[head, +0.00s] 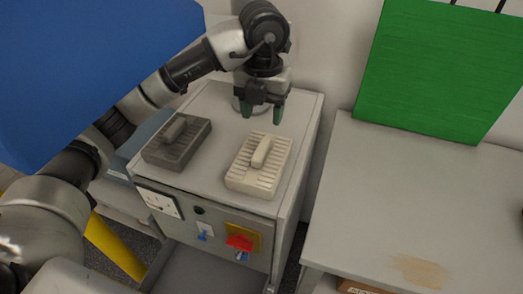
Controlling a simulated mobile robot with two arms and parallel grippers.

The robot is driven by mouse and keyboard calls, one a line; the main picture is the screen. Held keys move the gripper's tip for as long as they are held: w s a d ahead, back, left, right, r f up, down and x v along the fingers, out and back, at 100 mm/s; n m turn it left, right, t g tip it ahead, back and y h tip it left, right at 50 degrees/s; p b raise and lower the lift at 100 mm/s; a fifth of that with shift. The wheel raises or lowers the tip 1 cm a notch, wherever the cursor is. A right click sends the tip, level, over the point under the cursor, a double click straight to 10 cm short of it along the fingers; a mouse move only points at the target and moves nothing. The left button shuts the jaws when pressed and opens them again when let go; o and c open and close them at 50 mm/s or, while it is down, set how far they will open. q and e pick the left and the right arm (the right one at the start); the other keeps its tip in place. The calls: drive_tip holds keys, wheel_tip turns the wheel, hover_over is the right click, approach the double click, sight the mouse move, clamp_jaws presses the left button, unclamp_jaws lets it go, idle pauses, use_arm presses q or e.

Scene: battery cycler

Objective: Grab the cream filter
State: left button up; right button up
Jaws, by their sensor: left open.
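The cream filter (258,164) lies flat on top of the grey cabinet (222,112), toward its right side. It is a ribbed block with a raised bar handle on top. My left gripper (262,114) points down with its two green-tipped fingers apart and nothing between them. It is above the cabinet top, behind the cream filter in the picture and apart from it. My right gripper is not in view.
A dark grey filter (177,142) of similar shape lies to the left of the cream one. The cabinet front has a red switch (239,243) and a gauge (159,203). A table (420,200) with a green panel (440,70) stands at right. A blue panel (80,60) fills the upper left.

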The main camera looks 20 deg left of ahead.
sight(261, 148)
use_arm(q)
drive_tip(key=f, duration=0.3)
drive_tip(key=shift+s+f, duration=0.2)
drive_tip(key=shift+s, duration=0.2)
drive_tip(key=shift+f+p, duration=0.25)
drive_tip(key=shift+p, duration=0.05)
drive_tip(key=shift+w+f, duration=0.15)
drive_tip(key=shift+f, duration=0.2)
drive_tip(key=f+p, duration=0.1)
drive_tip(key=f, duration=0.2)
drive_tip(key=shift+w+a+f+p, duration=0.2)
drive_tip(key=shift+f+p, duration=0.1)
drive_tip(key=shift+p, duration=0.1)
drive_tip(key=shift+f, duration=0.45)
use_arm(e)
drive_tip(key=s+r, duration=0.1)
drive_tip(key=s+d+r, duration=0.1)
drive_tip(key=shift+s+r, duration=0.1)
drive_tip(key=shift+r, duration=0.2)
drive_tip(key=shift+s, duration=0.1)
use_arm(q)
drive_tip(key=shift+c, duration=1.3)
clamp_jaws()
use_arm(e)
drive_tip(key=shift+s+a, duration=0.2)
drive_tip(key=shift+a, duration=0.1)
